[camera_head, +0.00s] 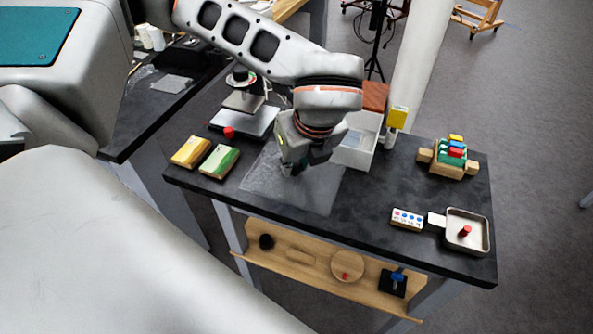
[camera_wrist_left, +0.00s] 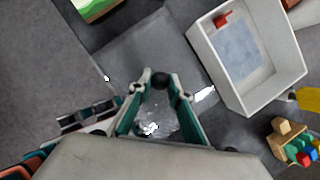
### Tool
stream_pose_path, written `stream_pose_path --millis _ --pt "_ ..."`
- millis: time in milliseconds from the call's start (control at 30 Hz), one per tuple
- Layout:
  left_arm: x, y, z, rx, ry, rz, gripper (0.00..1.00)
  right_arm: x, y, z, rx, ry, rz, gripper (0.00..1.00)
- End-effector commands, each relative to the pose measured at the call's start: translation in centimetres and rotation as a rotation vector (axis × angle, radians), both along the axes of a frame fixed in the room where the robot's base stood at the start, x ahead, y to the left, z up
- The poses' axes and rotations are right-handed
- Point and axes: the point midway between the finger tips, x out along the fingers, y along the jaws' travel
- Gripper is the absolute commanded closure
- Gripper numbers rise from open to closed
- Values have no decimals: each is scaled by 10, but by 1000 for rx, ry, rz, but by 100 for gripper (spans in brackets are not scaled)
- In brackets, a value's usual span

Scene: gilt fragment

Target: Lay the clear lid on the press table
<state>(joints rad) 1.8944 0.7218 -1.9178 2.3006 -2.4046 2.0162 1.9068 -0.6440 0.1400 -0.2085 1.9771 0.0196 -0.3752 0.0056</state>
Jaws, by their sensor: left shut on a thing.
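My left gripper (camera_head: 293,168) is over the middle of the dark press table (camera_head: 370,222), above a pale grey square patch (camera_head: 312,197). In the left wrist view its fingers (camera_wrist_left: 162,86) are closed in around a small dark round piece, seemingly the knob of the clear lid. The clear lid (camera_wrist_left: 150,128) shows only as bright glints between and beside the fingers. Its outline is hard to make out, and I cannot tell whether it touches the table. My right gripper is not in view.
A white open box (camera_head: 356,150) stands just behind the gripper. Yellow (camera_head: 190,152) and green (camera_head: 219,161) blocks lie left. A wooden rack (camera_head: 449,160), a dotted card (camera_head: 407,218) and a metal tray (camera_head: 466,232) are right. The tabletop between gripper and card is clear.

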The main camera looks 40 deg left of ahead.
Motion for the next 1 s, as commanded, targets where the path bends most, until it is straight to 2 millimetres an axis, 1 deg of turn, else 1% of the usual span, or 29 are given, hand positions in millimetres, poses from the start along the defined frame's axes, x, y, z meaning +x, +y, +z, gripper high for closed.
stream_pose_path --millis 33,100,200,433,567,600,633,667,1000 --pt "0 0 -9 1 4 -2 100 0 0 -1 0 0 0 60" --pt "-1 0 -20 1 4 0 100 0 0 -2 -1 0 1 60" --pt "0 0 -28 0 1 -2 100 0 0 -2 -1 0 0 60" --pt "0 0 -28 0 0 -1 100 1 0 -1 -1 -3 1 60" --pt "0 0 -32 0 2 -1 100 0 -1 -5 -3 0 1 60" --pt "0 0 -32 0 0 -1 74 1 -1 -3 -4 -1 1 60" --pt "0 0 -31 0 0 -1 66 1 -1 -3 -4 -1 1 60" --pt "0 0 -31 0 0 0 65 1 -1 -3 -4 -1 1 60" --pt "0 0 -29 1 -1 0 65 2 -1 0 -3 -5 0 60"
